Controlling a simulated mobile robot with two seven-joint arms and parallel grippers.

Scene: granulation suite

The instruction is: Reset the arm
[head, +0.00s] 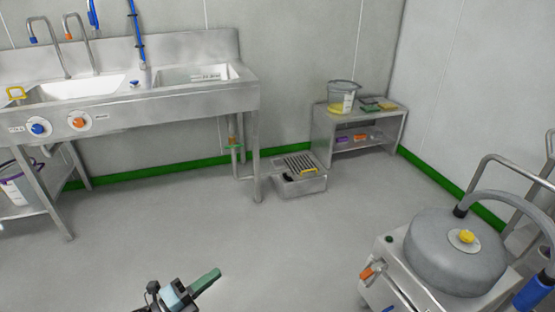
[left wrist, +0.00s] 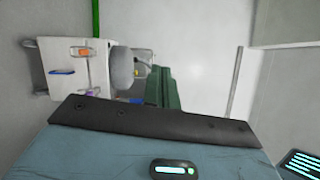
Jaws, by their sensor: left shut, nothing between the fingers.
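My left gripper (head: 212,277) shows at the bottom of the head view, with its green fingers pointing up and to the right over bare floor. Its fingers are shut together with nothing between them. In the left wrist view the green fingers (left wrist: 162,88) stand closed past the dark edge of the gripper body. No object touches the gripper. My right gripper is in neither view.
A steel machine with a round grey lid (head: 455,250) stands at the right. A steel double sink (head: 180,100) is at the back left. A low steel bench (head: 335,125) and a floor box (head: 300,187) are by the back wall. The middle floor is clear.

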